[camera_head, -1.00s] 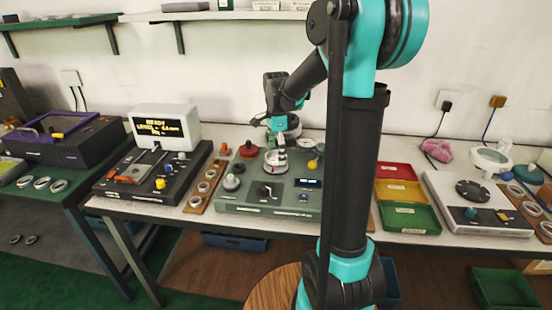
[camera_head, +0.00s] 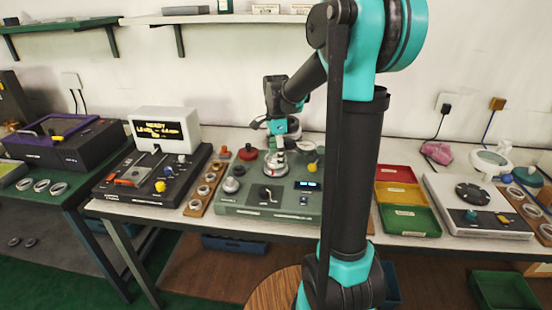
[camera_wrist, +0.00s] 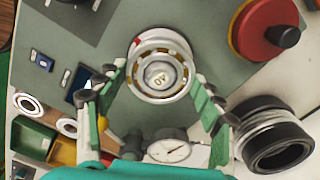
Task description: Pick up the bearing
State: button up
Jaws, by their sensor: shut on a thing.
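The bearing, a silver ring with a tan ball race (camera_wrist: 148,50), sits around a metal post marked with small characters on the green-grey test console (camera_wrist: 215,30). In the wrist view my gripper (camera_wrist: 158,78) has its green-padded fingers on either side of the bearing, shut on it. In the head view my gripper (camera_head: 278,146) points down over the console's silver round seat (camera_head: 271,168); the bearing is too small there to tell apart from the seat. I cannot tell whether the bearing is clear of its seat.
A red knob (camera_wrist: 265,28) and a dark ribbed cylinder (camera_wrist: 275,140) stand close on the right in the wrist view. A dial gauge (camera_wrist: 168,150) is near the fingers. Red, yellow and green trays (camera_head: 408,220) stand right of the console. A ring rack (camera_head: 203,190) lies left.

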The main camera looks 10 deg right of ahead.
jog(key=shift+r, duration=0.15)
notch_tip(320, 180, up, 25)
dwell(1.3)
dwell(0.4)
